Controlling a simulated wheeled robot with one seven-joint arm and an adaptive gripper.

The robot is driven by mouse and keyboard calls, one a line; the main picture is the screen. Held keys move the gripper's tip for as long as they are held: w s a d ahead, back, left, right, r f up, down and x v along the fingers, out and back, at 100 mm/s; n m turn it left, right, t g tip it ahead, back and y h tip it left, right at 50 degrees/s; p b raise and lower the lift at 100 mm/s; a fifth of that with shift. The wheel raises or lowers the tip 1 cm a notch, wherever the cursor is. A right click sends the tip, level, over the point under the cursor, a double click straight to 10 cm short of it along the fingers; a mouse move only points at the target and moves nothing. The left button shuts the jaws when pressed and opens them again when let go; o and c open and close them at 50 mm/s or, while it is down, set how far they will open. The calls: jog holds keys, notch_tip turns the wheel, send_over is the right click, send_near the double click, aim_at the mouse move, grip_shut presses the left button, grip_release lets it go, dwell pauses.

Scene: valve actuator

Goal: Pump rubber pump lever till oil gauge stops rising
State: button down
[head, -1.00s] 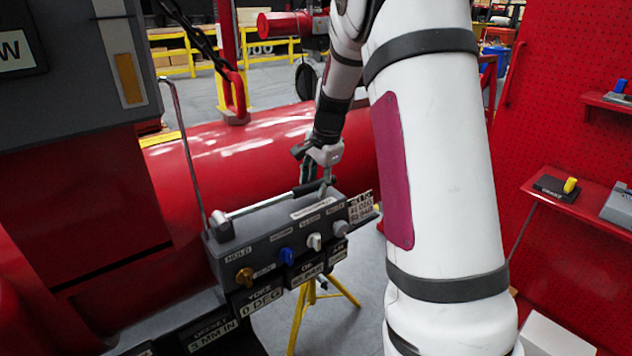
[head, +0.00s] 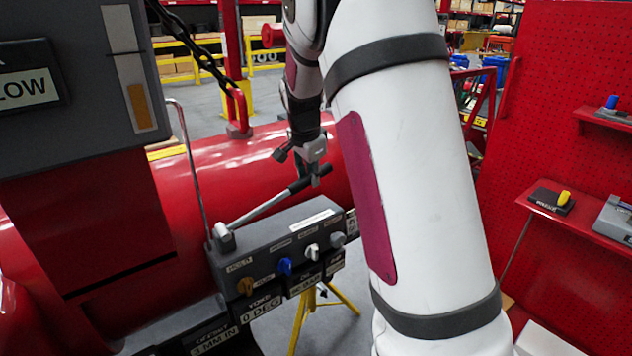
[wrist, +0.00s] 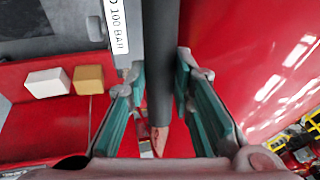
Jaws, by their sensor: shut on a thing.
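The pump lever (head: 262,205) is a grey rod with a dark rubber grip, hinged at the left end of a grey control box (head: 250,265). It slopes up to the right, its grip end raised above the box. My gripper (head: 314,172) is at the grip end. In the wrist view the dark grip (wrist: 161,60) runs between the green finger pads of my gripper (wrist: 160,100), which is shut on it. The gauge (head: 139,100) on the grey cabinet at upper left shows a yellow-orange column in its lower part.
A thin upright metal rod (head: 190,165) stands left of the lever. Coloured knobs (head: 285,266) line the box front. A large red cylinder (head: 250,160) lies behind. A red pegboard (head: 575,100) with shelves stands at right. A yellow stand (head: 300,315) is below the box.

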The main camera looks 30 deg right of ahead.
jog(key=shift+a+r+h+p, duration=0.35)
jog(key=shift+r+p, duration=0.15)
jog(key=shift+r, duration=0.3)
jog(key=shift+a+r+h+p, duration=0.3)
jog(key=shift+r+h+p, duration=0.15)
jog(key=shift+r, duration=0.4)
jog(key=shift+a+r+h+p, duration=0.35)
jog(key=shift+r+p, duration=0.15)
jog(key=shift+r, duration=0.3)
jog(key=c, duration=1.4)
grip_release()
jog(key=v, duration=1.2)
jog(key=shift+s, duration=0.15)
